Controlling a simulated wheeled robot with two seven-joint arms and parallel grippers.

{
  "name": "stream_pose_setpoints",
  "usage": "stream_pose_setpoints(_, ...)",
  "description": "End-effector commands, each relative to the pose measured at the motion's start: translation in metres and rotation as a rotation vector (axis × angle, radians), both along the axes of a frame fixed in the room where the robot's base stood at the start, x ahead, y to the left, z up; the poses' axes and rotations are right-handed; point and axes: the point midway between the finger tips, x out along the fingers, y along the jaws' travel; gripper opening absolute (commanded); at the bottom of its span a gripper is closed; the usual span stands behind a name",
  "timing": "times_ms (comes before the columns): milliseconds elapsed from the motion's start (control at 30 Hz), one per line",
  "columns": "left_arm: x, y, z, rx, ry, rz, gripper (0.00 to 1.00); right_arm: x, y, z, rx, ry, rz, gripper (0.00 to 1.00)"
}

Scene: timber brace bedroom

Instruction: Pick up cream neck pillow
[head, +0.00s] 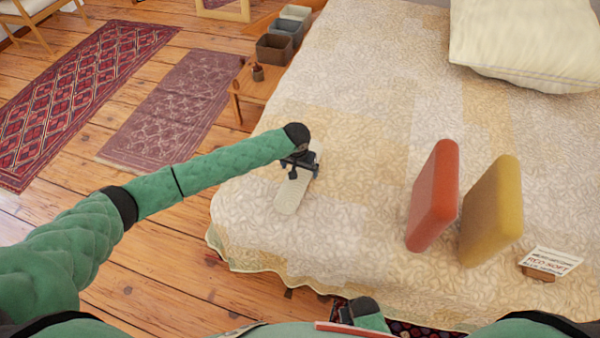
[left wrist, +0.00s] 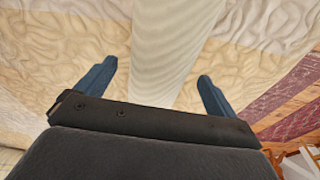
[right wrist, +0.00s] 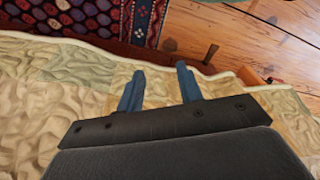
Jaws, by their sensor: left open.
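The cream neck pillow (head: 291,194) lies on the bed, a pale ribbed long shape partly hidden under my left gripper and wrist. My left gripper (head: 300,168) is right above it, pointing down. In the left wrist view the pillow (left wrist: 170,50) runs between the two blue fingers of my left gripper (left wrist: 155,82), with a gap on each side. That gripper is open and does not hold it. My right gripper (right wrist: 158,85) shows in the right wrist view, its fingers apart and empty, over the bed's edge.
A red block (head: 433,195) and a yellow block (head: 491,210) stand on the quilted bed (head: 350,120), with a small sign (head: 550,262) beside them. A large cream pillow (head: 530,45) lies at the far right.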

Motion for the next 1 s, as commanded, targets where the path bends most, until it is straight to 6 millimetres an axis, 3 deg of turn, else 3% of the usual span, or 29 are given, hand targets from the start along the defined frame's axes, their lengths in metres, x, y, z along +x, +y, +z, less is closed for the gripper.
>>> stream_pose_setpoints(200, 0.003, -0.001, -0.02, 0.0, 0.0, 0.001, 0.94, -0.002, -0.003, -0.016, -0.004, -0.008, 0.001, 0.36)
stream_pose_setpoints(467, 0.003, -0.001, -0.023, 0.0, 0.0, 0.0, 0.94, -0.003, -0.002, -0.019, -0.003, -0.01, 0.001, 0.36)
stream_pose_setpoints(767, 0.003, -0.001, -0.023, 0.0, 0.0, 0.0, 0.39, -0.003, -0.002, -0.018, -0.003, -0.01, 0.001, 0.36)
stream_pose_setpoints(1000, 0.004, -0.001, -0.022, 0.0, -0.001, 0.0, 0.37, -0.003, -0.002, -0.018, -0.003, -0.01, 0.001, 0.36)
